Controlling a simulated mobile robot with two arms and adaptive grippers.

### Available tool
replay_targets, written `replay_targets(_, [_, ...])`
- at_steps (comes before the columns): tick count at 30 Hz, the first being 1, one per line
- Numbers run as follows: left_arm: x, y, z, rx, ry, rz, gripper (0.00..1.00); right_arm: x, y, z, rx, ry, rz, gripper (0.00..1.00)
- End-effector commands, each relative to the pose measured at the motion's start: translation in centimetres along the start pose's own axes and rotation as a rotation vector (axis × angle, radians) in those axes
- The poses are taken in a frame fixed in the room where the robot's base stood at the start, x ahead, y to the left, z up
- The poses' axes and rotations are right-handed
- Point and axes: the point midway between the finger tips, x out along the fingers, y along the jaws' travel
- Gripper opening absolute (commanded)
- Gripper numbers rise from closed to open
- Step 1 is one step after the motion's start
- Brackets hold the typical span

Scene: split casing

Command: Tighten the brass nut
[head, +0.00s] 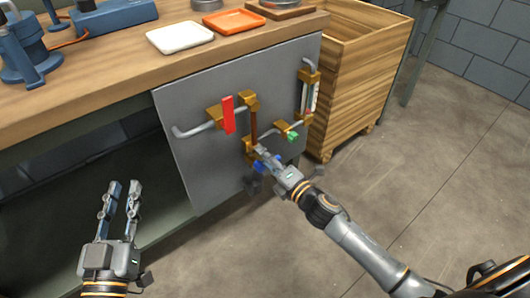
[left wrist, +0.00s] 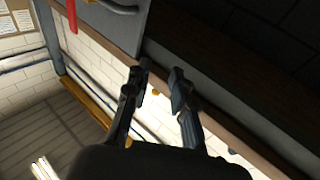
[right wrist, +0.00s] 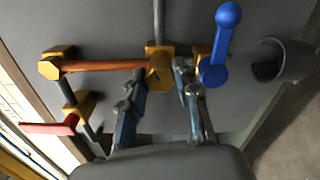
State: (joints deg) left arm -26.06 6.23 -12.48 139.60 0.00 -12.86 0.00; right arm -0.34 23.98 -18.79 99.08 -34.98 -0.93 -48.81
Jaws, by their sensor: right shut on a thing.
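The brass nut (head: 248,148) is at the lower end of a copper pipe (head: 254,120) on the grey upright panel (head: 200,165). In the right wrist view the nut (right wrist: 160,66) sits between my right fingertips, partly covered by them. My right gripper (head: 259,152) is shut on it; the right wrist view also shows this gripper (right wrist: 160,76). My left gripper (head: 124,186) is open and empty, low in front of the bench and apart from the panel. It also shows open in the left wrist view (left wrist: 160,78).
A red lever (head: 228,114) is left of the copper pipe, a green lever (head: 292,136) right of it. A blue handle (right wrist: 222,45) is close beside my right gripper. A wooden crate (head: 355,85) stands right of the panel. White (head: 180,37) and orange (head: 235,21) trays lie above.

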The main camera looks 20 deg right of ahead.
Motion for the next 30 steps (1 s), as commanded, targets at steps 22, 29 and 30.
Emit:
replay_targets(22, [-17.0,-2.8,15.0,-0.005,-1.265,-0.08,0.24,0.0,0.2,0.2,0.691,-0.004,-0.003,0.0])
replay_targets(29, [-20.7,-2.9,14.2,-0.012,-1.439,-0.091,0.24,0.0,0.2,0.2,0.904,-0.004,-0.002,0.0])
replay_targets(30, [-20.6,-2.9,13.9,-0.012,-1.439,-0.091,0.24,0.0,0.2,0.2,0.942,-0.004,-0.003,0.0])
